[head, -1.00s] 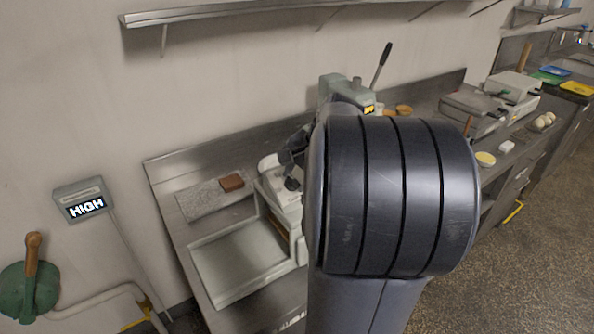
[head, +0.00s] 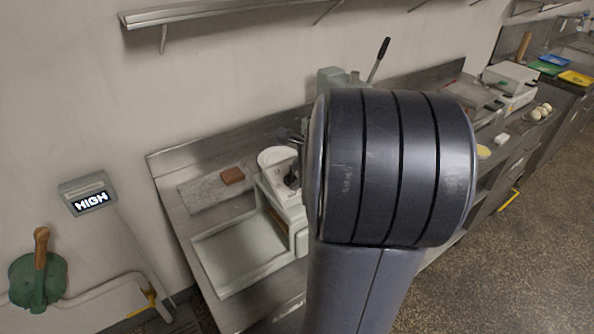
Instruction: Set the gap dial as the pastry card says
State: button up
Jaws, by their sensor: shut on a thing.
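A pale dough machine stands on the steel bench, with a flat pale bed (head: 240,252) at its left. A white round part (head: 277,157) stands on its near end, with a dark knob-like piece (head: 292,180) by it. I cannot tell which part is the gap dial. Only a dark bit of my gripper (head: 290,136) shows, just above and behind the white round part. My own arm hides its fingertips and what they are shut on. No pastry card can be read in this view.
A wall box (head: 90,198) at the left reads HIGH. A brown block (head: 232,175) lies on a grey slab (head: 205,191). A lever (head: 379,58) rises behind my arm. A scale-like machine (head: 511,78), eggs and coloured trays stand farther right. The floor at right is open.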

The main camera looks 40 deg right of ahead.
jog(key=shift+m, duration=0.4)
jog(key=o, duration=1)
jog(key=v, duration=1)
jog(key=shift+s+r+b, duration=0.25)
jog(key=shift+r+b, duration=0.05)
jog(key=shift+b, duration=0.05)
jog(key=p+x, duration=0.1)
jog(key=x, duration=0.9)
jog(key=shift+w+f, duration=0.2)
jog(key=shift+f, duration=0.1)
